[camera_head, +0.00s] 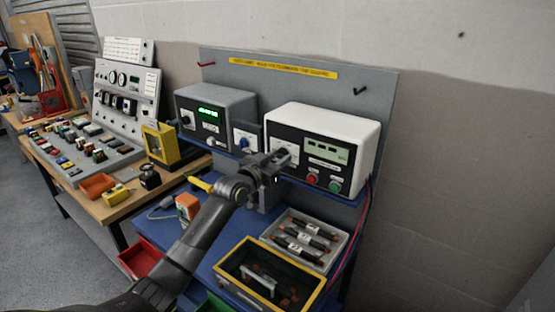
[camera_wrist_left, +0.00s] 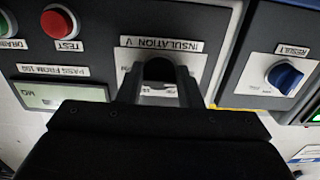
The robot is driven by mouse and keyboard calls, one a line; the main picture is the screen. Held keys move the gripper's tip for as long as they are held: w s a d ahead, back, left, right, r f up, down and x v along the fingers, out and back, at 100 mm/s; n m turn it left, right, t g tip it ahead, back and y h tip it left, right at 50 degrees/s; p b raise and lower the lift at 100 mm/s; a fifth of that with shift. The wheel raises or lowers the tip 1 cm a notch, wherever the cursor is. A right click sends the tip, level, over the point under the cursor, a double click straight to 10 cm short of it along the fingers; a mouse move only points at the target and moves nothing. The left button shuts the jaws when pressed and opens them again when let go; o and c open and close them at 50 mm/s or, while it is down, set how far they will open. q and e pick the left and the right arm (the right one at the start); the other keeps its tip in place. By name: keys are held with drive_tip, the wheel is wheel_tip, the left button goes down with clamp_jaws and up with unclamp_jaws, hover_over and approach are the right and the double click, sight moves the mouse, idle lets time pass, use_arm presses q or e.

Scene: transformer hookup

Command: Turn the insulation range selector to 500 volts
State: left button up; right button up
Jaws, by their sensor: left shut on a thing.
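The insulation range selector (camera_wrist_left: 158,69) is a black knob on a pale plate marked INSULATION V, upside down in the left wrist view. My left gripper (camera_wrist_left: 158,84) is shut on this knob, one finger on each side. In the head view my left gripper (camera_head: 281,160) is at the left part of the white tester's (camera_head: 335,117) front and covers the selector there. The fingers and gripper body hide much of the scale, so I cannot read the set voltage. My right gripper is not in view.
The tester has a display (camera_head: 327,150), a red button (camera_head: 311,179) and a green button (camera_head: 335,187). A grey meter unit (camera_head: 215,100) and a blue RESULT knob (camera_wrist_left: 284,77) are beside it. A yellow-rimmed box (camera_head: 228,281) and a fuse tray (camera_head: 343,240) stand below.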

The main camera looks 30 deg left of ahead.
use_arm(q)
drive_tip(key=shift+f+m+b, duration=0.15)
drive_tip(key=shift+m+b, duration=0.15)
drive_tip(key=shift+b, duration=0.15)
drive_tip(key=m+b, duration=0.5)
drive_tip(key=b, duration=0.1)
drive_tip(key=shift+a+f+m, duration=0.1)
drive_tip(key=shift+m, duration=0.2)
drive_tip(key=m+b, duration=0.3)
drive_tip(key=m, duration=0.1)
drive_tip(key=shift+b, duration=0.4)
drive_tip(key=shift+r+m+b, duration=0.2)
drive_tip(key=shift+m+b, duration=1)
drive_tip(key=shift+m, duration=2.2)
drive_tip(key=shift+r+m+b, duration=0.2)
drive_tip(key=shift+m+b, duration=0.95)
drive_tip(key=shift+m, duration=2.25)
drive_tip(key=o, duration=1)
drive_tip(key=shift+r, duration=0.1)
drive_tip(key=shift+c, duration=0.2)
